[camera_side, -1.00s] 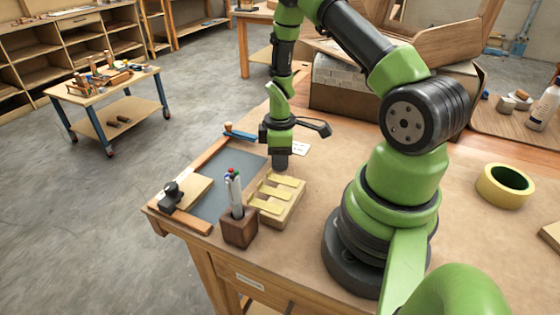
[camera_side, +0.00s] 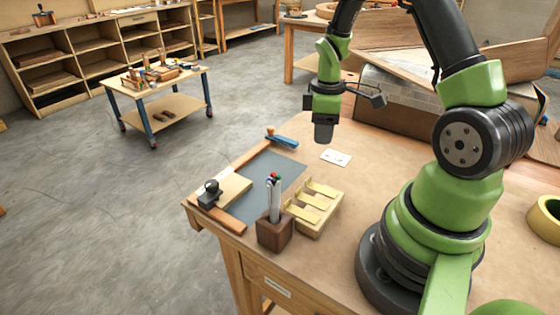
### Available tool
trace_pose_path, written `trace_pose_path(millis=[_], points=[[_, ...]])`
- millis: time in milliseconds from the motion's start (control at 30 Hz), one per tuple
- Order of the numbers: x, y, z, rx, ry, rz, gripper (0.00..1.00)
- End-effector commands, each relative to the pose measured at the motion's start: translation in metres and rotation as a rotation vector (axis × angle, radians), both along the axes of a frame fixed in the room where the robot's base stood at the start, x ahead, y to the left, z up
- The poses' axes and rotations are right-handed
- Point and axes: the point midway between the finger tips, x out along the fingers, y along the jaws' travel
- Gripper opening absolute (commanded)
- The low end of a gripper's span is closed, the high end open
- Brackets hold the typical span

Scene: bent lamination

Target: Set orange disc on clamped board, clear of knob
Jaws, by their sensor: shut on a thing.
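My gripper (camera_side: 323,141) points down above the bench, behind the wooden tray and beside a white card. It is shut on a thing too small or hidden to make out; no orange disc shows. The light wooden board (camera_side: 235,187) lies at the left end of the bench, partly over a grey-blue mat. A black clamp with a round knob (camera_side: 211,187) sits on the board's left end. My gripper is well to the right of the board and higher than it.
A wooden tray (camera_side: 326,222) with pale yellow strips and a pen holder (camera_side: 274,233) with pens stand just right of the mat (camera_side: 267,177). A blue-handled tool (camera_side: 283,139) lies behind the mat. The white card (camera_side: 336,157) lies flat. The board's right part looks clear.

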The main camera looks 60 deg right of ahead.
Motion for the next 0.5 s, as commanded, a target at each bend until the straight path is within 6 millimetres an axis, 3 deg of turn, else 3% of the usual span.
trace_pose_path(millis=[167,300,500], points=[[0.033,0.020,0.003,-0.002,-0.002,0.006,0.14],[0.080,0.061,0.007,-0.004,-0.004,-0.003,0.14],[0.121,0.125,0.015,-0.003,-0.003,-0.028,0.14]])
